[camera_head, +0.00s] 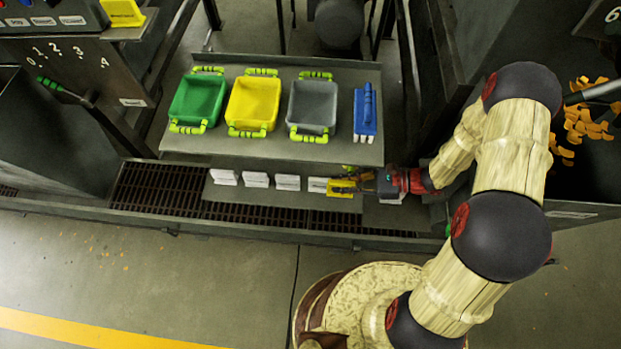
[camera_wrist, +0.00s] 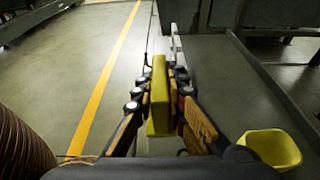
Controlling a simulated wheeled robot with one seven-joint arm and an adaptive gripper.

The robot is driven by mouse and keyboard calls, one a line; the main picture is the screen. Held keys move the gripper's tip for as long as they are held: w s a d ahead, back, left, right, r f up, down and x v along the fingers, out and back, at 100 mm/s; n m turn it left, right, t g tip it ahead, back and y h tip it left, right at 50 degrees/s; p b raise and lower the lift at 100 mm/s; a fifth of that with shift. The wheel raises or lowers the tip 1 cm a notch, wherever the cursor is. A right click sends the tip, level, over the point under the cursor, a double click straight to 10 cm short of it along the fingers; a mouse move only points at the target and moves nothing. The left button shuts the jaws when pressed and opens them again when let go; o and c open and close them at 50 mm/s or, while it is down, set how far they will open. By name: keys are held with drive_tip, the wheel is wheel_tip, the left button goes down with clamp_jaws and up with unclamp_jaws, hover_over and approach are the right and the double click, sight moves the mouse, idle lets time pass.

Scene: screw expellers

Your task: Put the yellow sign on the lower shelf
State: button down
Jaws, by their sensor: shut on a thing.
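The yellow sign (camera_head: 341,187) is a small yellow block in the jaws of my gripper (camera_head: 350,184), at the right part of the lower shelf (camera_head: 270,198). In the wrist view the yellow sign (camera_wrist: 159,95) stands upright between the two fingers of my gripper (camera_wrist: 160,90), which are shut on it. The lower shelf is a narrow dark strip below the upper shelf. In the head view the sign overlaps the lower shelf; whether it touches the surface I cannot tell.
Several white cards (camera_head: 255,180) stand in a row on the lower shelf, left of the sign. The upper shelf (camera_head: 345,155) holds a green bin (camera_head: 197,98), yellow bin (camera_head: 253,103), grey bin (camera_head: 312,105) and blue tool (camera_head: 366,110). Another yellow piece (camera_head: 122,13) is at top left.

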wheel_tip(320, 180, down, 10)
drive_tip(key=b, duration=0.3)
drive_tip(key=shift+b, duration=0.35)
drive_tip(key=shift+f, duration=0.1)
drive_tip(key=c, duration=1.8)
unclamp_jaws()
drive_tip(key=shift+d+r, duration=0.1)
drive_tip(key=shift+r, duration=0.15)
drive_tip(key=p+v, duration=0.2)
drive_tip(key=v, duration=0.5)
drive_tip(key=shift+d, duration=0.15)
